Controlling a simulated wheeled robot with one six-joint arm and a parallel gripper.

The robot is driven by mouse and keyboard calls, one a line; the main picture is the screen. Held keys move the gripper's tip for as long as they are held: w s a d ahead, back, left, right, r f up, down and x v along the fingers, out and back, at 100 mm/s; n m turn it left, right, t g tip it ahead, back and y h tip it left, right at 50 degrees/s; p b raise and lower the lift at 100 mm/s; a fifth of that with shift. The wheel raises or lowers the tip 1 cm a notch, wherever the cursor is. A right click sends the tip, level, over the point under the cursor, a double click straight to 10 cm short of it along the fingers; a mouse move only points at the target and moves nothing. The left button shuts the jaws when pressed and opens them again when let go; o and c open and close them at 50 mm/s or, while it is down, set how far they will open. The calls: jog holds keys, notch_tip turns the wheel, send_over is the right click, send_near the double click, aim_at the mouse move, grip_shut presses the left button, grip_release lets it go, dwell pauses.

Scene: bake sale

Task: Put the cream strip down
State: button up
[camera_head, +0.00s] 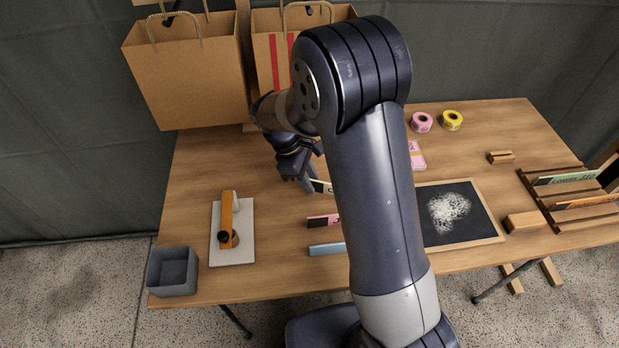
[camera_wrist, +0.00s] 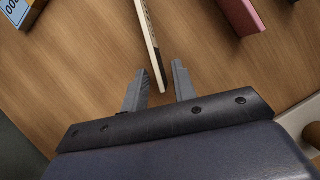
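The cream strip (camera_head: 322,187) is on the wooden table, partly hidden behind my arm in the head view. My gripper (camera_wrist: 160,80) is open, with a finger on either side of that end and a visible gap to each. In the head view my gripper (camera_head: 308,182) is low over the table at the strip's left end.
A pink strip (camera_head: 323,220) and a light blue strip (camera_head: 327,249) lie nearer the front. A white board with an orange tool (camera_head: 228,215) and a grey bin (camera_head: 173,271) are at left. A chalkboard (camera_head: 465,231) and slotted rack (camera_head: 560,205) are at right.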

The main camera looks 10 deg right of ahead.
jog(key=v, duration=1.1)
jog(key=shift+r+p, duration=0.35)
jog(key=shift+r, duration=0.05)
jog(key=shift+a, duration=0.15)
dwell(0.7)
